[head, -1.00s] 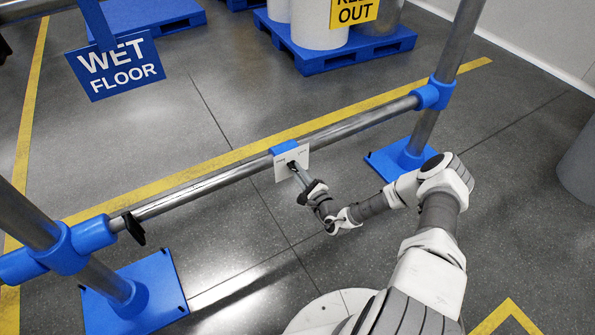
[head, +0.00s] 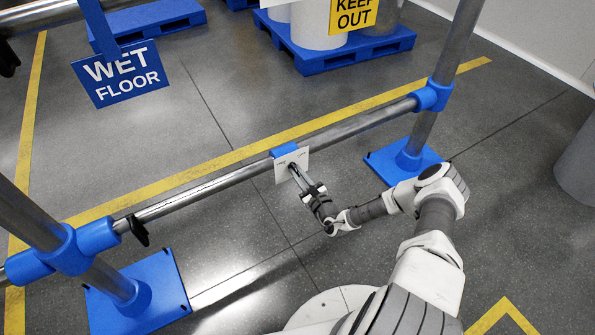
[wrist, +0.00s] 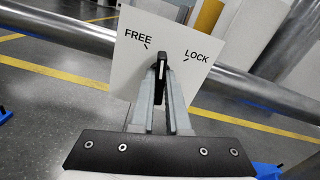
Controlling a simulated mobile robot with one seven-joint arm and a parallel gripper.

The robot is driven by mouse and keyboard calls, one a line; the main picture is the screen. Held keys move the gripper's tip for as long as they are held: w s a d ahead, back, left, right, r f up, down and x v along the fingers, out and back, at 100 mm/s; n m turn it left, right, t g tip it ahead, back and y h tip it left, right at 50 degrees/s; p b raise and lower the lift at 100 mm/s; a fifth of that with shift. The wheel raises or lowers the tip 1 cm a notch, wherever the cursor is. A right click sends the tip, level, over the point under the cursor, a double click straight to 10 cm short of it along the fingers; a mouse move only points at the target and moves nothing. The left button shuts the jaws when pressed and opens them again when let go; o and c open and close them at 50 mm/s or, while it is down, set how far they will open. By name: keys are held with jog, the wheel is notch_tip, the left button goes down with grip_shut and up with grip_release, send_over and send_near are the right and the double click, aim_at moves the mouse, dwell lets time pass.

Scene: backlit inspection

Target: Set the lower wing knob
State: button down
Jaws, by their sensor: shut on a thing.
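The lower wing knob (wrist: 162,68) is black with a white line on its edge, in front of a white plate (wrist: 125,60) marked FREE and LOCK. In the wrist view the knob stands upright, its top between the two marks and closer to the FREE tick. My gripper (wrist: 161,98) is shut on the knob, one finger on each side. In the head view the plate (head: 303,157) hangs from a blue clamp (head: 284,149) on the lower rail, and my gripper (head: 294,172) meets its face. The knob is mostly hidden there by the fingers.
The lower metal rail (head: 220,182) runs between two posts on blue bases (head: 140,295). A black handle (head: 138,231) sticks out of the rail at left. A WET FLOOR sign (head: 120,75) hangs at upper left. The floor in front of the rail is clear.

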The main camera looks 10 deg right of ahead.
jog(key=m, duration=0.5)
jog(key=shift+m+p, duration=0.3)
jog(key=shift+p, duration=0.05)
jog(key=m, duration=0.5)
jog(key=shift+m, duration=0.4)
jog(key=c, duration=0.9)
grip_release()
jog(key=shift+d, duration=0.1)
jog(key=p+v, duration=0.4)
jog(key=v, duration=1.3)
jog(key=shift+s, duration=0.2)
